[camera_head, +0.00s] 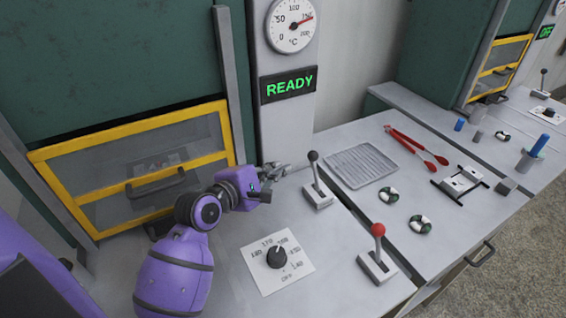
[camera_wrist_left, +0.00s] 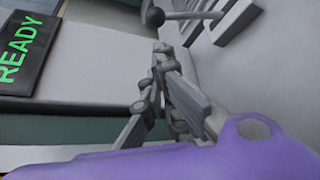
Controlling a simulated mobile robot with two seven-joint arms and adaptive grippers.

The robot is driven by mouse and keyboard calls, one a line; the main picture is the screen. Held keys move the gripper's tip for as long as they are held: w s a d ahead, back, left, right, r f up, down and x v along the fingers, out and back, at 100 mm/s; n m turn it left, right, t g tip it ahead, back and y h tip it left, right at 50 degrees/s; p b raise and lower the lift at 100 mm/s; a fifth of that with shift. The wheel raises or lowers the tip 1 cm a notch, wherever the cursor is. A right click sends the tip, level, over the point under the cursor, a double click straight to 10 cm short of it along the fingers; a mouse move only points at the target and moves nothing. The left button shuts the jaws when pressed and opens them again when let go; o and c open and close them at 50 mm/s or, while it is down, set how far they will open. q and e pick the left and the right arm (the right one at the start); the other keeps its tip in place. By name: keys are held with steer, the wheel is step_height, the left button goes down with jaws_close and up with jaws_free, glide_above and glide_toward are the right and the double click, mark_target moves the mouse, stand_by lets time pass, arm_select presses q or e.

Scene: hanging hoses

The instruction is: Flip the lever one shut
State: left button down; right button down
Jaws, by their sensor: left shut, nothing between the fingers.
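A lever with a dark grey knob (camera_head: 313,156) stands on a pale plate on the worktop, its rod close to upright and leaning slightly back. Its knob and rod also show at the top of the left wrist view (camera_wrist_left: 154,17). A second lever with a red knob (camera_head: 378,230) stands nearer the front edge, also raised. I see no label telling which is lever one. My left gripper (camera_head: 287,168) is shut and empty, just left of the grey-knobbed lever. Its fingers (camera_wrist_left: 163,50) point toward that lever, with a small gap in the wrist view. My right gripper is out of view.
A dial plate (camera_head: 298,265) lies in front of my left arm. A yellow-framed oven door (camera_head: 100,175) is at the left. A lit READY sign (camera_head: 289,85) and gauge (camera_head: 291,22) are behind. A ribbed tray (camera_head: 361,166) and red tongs (camera_head: 415,145) lie to the right.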

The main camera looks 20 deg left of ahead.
mark_target(315, 172)
arm_select(q)
steer(key=x, duration=0.9)
steer(key=shift+w, duration=0.15)
